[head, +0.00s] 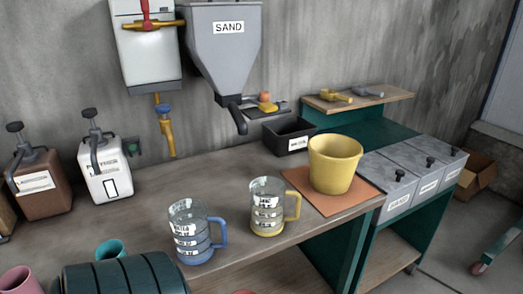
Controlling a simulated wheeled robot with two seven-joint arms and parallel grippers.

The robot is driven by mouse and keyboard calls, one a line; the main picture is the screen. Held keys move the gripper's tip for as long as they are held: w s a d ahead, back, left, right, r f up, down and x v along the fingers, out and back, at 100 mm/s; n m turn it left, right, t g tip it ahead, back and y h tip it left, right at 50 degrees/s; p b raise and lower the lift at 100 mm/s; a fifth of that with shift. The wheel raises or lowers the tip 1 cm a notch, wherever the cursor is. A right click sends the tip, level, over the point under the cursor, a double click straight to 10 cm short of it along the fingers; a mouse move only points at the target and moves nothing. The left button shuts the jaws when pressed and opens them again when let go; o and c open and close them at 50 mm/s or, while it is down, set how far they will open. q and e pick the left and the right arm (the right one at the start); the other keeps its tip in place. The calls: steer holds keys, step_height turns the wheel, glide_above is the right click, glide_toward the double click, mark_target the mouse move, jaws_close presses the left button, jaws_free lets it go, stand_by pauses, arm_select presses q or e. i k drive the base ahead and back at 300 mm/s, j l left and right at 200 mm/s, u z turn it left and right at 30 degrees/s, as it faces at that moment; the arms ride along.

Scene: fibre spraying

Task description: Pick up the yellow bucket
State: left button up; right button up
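The yellow bucket (335,165) stands upright on an orange mat (300,182) at the right end of the wooden workbench (225,172). Its open top faces up and its near side is fully visible. Neither of my grippers is in view, and nothing is touching the bucket.
A clear jug with a yellow handle (267,207) stands left of the bucket, and a blue-handled jug (192,232) stands nearer. A black bin (288,137) is behind the bucket. Lidded grey boxes (398,178) are to its right. A SAND hopper (224,50) hangs behind.

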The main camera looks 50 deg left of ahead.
mark_target(335, 159)
steer(key=u, duration=1.5)
